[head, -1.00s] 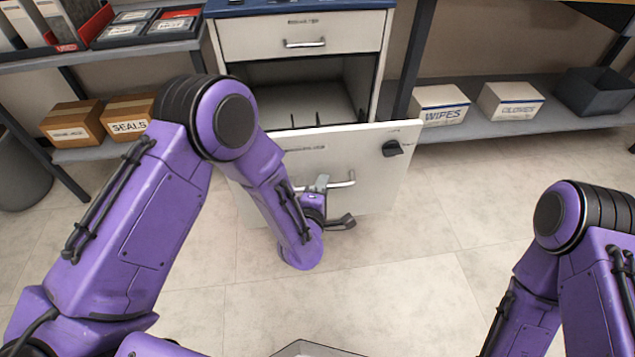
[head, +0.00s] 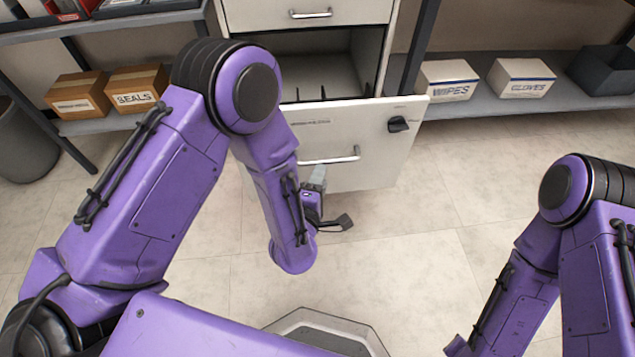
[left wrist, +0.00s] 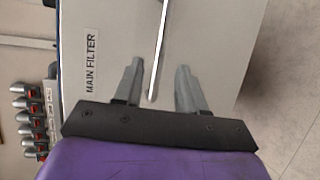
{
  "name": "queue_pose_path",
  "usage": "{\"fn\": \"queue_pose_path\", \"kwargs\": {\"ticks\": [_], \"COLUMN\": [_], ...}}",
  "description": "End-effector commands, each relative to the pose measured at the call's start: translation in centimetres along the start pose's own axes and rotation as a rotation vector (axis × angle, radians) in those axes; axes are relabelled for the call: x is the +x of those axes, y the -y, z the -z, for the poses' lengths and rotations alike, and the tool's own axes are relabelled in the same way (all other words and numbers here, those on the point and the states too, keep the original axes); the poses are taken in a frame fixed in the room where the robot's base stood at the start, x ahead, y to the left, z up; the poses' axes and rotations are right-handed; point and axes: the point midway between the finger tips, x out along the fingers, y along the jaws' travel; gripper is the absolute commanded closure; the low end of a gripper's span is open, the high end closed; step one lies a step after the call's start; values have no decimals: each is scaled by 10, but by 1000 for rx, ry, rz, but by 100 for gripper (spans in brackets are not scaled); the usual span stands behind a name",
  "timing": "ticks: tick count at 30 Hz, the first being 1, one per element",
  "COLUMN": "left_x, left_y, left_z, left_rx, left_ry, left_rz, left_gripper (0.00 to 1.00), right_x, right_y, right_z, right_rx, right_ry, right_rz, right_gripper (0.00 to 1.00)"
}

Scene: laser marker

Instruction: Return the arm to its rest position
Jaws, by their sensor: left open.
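My left gripper (head: 318,178) is open and empty, just in front of the open lower drawer front (head: 370,150) of the white cabinet. In the left wrist view, the two grey fingers of my left gripper (left wrist: 158,85) are apart. The drawer's bar handle (head: 332,157) lies beyond and between the fingertips there, and I see no finger gripping it. It also shows in the left wrist view (left wrist: 158,50), beside a "MAIN FILTER" label (left wrist: 91,68). My right arm shows at the right of the head view, but its gripper is out of view.
The drawer stands pulled out, with a black knob (head: 398,124) on its front. Shelves flank the cabinet, with a SEALS box (head: 136,98) at left and WIPES (head: 448,84) and GLOVES (head: 521,80) boxes at right. The floor (head: 410,260) between my arms is clear.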

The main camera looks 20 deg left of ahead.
Motion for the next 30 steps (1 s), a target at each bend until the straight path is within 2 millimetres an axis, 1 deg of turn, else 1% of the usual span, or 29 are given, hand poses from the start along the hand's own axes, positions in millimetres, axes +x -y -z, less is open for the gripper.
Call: {"fn": "queue_pose_path", "kwargs": {"ticks": [1,3,6,9,22,24,26,27,28,29,30], "left_x": [-11,-21,-30,-33,-32,-32,-33,-35,-38,-42,-53], "left_y": [-1,0,0,0,0,1,8,19,31,47,71], "left_z": [0,0,0,0,0,0,-4,-4,2,15,38], "left_rx": [3,2,1,0,0,28,134,271,405,547,718], "left_ry": [2,2,1,0,-1,2,27,57,75,94,120], "left_rz": [2,2,0,0,-1,3,39,93,150,227,345], "left_gripper": [60,60,60,60,60,60,60,60,60,60,60], "right_x": [-3,-4,-4,-4,-4,-4,-4,-4,-4,-4,-4], "right_y": [0,0,0,0,0,0,0,0,0,0,0], "right_z": [1,1,2,2,2,2,2,2,2,2,2], "right_rx": [0,0,0,0,0,0,0,0,0,0,0], "right_ry": [0,0,0,0,0,0,0,0,0,0,0], "right_rz": [0,0,0,0,0,0,0,0,0,0,0], "right_gripper": [57,57,57,57,57,57,57,57,57,57,57]}}
